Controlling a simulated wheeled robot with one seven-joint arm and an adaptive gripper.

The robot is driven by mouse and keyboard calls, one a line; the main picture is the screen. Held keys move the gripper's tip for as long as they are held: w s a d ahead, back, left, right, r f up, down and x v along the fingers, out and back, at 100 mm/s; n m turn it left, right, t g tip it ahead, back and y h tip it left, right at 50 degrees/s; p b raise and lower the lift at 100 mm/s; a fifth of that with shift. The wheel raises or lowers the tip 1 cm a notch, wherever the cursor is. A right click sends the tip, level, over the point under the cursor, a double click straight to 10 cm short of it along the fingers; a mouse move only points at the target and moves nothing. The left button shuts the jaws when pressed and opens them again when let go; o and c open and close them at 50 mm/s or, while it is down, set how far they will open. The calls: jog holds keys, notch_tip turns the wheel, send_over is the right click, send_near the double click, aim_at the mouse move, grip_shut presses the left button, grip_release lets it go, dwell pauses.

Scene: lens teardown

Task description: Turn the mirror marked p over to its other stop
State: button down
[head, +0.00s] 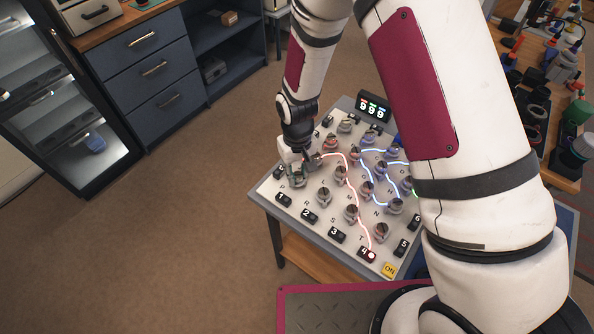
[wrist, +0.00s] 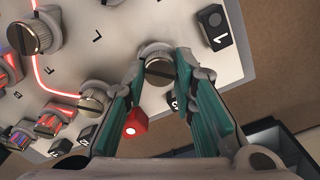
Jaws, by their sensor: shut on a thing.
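The sloped panel (head: 270,192) bears rows of round mirror knobs, each with a slotted metal top. My gripper (head: 298,172) is at the panel's left corner, near the block marked 1. In the wrist view, its teal-padded fingers (wrist: 160,77) are on either side of one knob (wrist: 158,70) and shut on it. The knob's slotted top shows between the fingertips. I cannot read a letter p beside it; the label there is hidden or too small. Which way its mirror faces cannot be told.
Neighbouring knobs (wrist: 95,98) stand close by. Black numbered blocks, such as the one marked 1 (wrist: 216,40), line the edge. A red block (wrist: 134,126) with a lit spot is beside one finger. A red beam runs to block 4 (head: 367,254). A display (head: 373,107) stands at the back.

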aim_at(297, 174)
dwell(0.3)
jog(key=c, duration=1.3)
grip_release()
jog(key=shift+c, duration=0.2)
jog(key=shift+r, duration=0.1)
notch_tip(297, 174, up, 12)
